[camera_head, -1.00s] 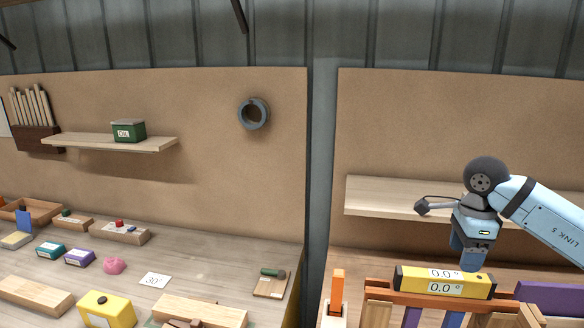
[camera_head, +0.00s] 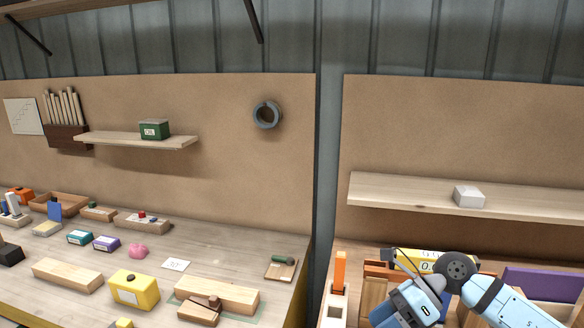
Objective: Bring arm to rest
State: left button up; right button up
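My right arm comes in from the right at the lower right of the head view. Its blue and dark wrist and gripper body (camera_head: 412,303) is low in the picture, in front of the workbench on the right. The fingertips are cut off or hidden, so I cannot see whether the gripper is open or shut. The yellow level (camera_head: 410,254) with its number displays lies behind the wrist and is partly covered by it. My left arm and gripper are out of view.
A wooden shelf (camera_head: 410,190) with a white box (camera_head: 468,196) is on the right wall panel. An orange upright piece (camera_head: 340,270) and a purple block (camera_head: 540,284) stand near the arm. The left bench holds a yellow box (camera_head: 134,289) and wood blocks (camera_head: 68,275).

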jog(key=s+a+m+t+y, duration=0.4)
jog(key=a+m+t+y, duration=0.5)
jog(key=m, duration=0.5)
jog(key=s+d+f+m+t+h+p, duration=0.15)
jog(key=d+f+m+t+h, duration=0.35)
jog(key=m, duration=0.7)
jog(key=s+d+f+m+t+h, duration=0.25)
jog(key=f+m+t+h, duration=0.25)
jog(key=f+m+h, duration=0.45)
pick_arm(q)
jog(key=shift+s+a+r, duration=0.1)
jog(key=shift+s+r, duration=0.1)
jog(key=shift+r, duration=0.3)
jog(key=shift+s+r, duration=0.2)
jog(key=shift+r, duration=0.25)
pick_arm(e)
jog(key=s+d+f+m+g+h, duration=0.1)
jog(key=s+d+f+m+g, duration=0.1)
jog(key=s+f+m, duration=0.3)
jog(key=s+d+f+m+g+h, duration=0.1)
jog(key=s+d+f+m+g, duration=0.1)
jog(key=s+f+m+g, duration=0.2)
jog(key=s+f+m, duration=0.2)
jog(key=s+f, duration=0.1)
jog(key=s, duration=0.1)
